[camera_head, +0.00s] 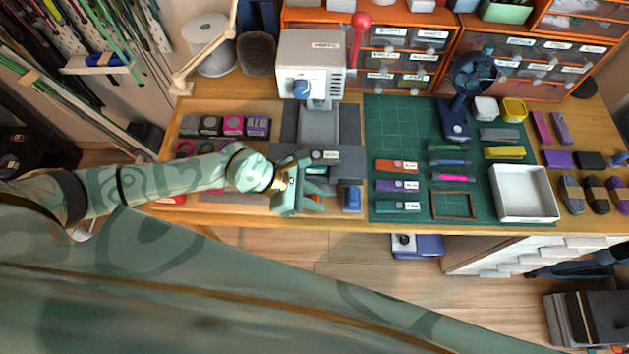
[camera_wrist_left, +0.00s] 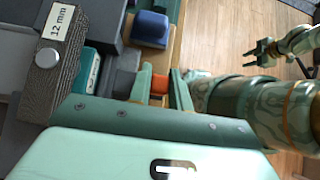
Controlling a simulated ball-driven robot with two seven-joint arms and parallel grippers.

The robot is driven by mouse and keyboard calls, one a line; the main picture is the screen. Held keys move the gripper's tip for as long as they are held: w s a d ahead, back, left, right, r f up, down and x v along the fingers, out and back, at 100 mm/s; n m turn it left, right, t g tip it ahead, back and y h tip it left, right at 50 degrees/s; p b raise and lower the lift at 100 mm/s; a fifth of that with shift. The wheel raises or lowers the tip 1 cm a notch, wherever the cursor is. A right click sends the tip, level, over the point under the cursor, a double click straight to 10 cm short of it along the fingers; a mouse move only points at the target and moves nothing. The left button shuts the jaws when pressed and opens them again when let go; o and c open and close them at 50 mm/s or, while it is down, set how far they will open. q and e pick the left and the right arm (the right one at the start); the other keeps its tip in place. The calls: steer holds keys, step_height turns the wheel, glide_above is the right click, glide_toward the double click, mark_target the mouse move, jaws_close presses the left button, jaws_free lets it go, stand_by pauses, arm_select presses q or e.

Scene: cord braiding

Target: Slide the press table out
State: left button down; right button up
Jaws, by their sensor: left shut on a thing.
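The white press (camera_head: 311,62) with a blue knob and red lever (camera_head: 360,28) stands at the back of the bench. The grey press table (camera_head: 319,128) lies below and in front of its head. A die labelled 12 mm (camera_wrist_left: 55,40) sits on the grey surface in the left wrist view, and also shows in the head view (camera_head: 325,155). My left gripper (camera_head: 310,186) is low at the front of this grey area. In the wrist view its fingers (camera_wrist_left: 166,88) close around a red-brown handle (camera_wrist_left: 158,83). My right gripper (camera_wrist_left: 262,50) is open and empty over the floor.
A blue block (camera_head: 352,198) sits just right of my left gripper; it also shows in the wrist view (camera_wrist_left: 150,28). A green cutting mat (camera_head: 400,115) with tools and a white tray (camera_head: 524,193) lies to the right. Open floor (camera_head: 340,250) lies before the bench edge.

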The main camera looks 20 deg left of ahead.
arm_select(q)
steer(key=shift+s, duration=0.1)
steer(key=c, duration=1.3)
jaws_free()
steer(key=p+v, duration=0.2)
steer(key=v, duration=1.4)
steer(key=shift+s+a, duration=0.1)
steer(key=shift+a, duration=0.05)
